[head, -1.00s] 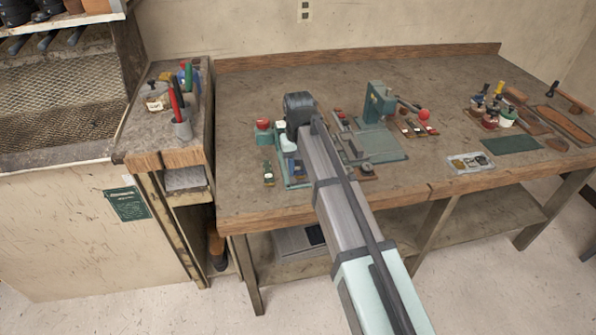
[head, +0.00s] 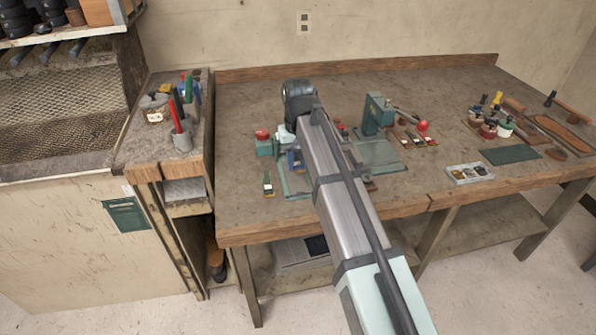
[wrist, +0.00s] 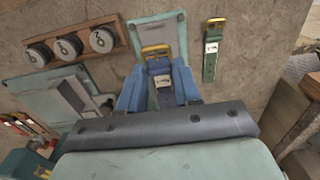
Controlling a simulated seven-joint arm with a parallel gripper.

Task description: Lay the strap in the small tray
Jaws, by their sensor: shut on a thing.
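My gripper (wrist: 158,92) has blue fingers and is shut on a strap (wrist: 159,68) with a yellow buckle end and a pale label. The strap's near part is hidden between the fingers. The strap lies over a small teal tray (wrist: 175,27) in the wrist view; I cannot tell whether it touches the tray. In the head view my gripper (head: 294,160) is over the same tray (head: 300,195), mostly hidden behind my wrist.
A wooden holder with round dials (wrist: 68,45) and a teal plate (wrist: 62,95) lie left of the tray in the wrist view. A teal press (head: 377,113) and a red-topped jar (head: 263,143) stand nearby. A pale parts tray (head: 470,174) is farther right.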

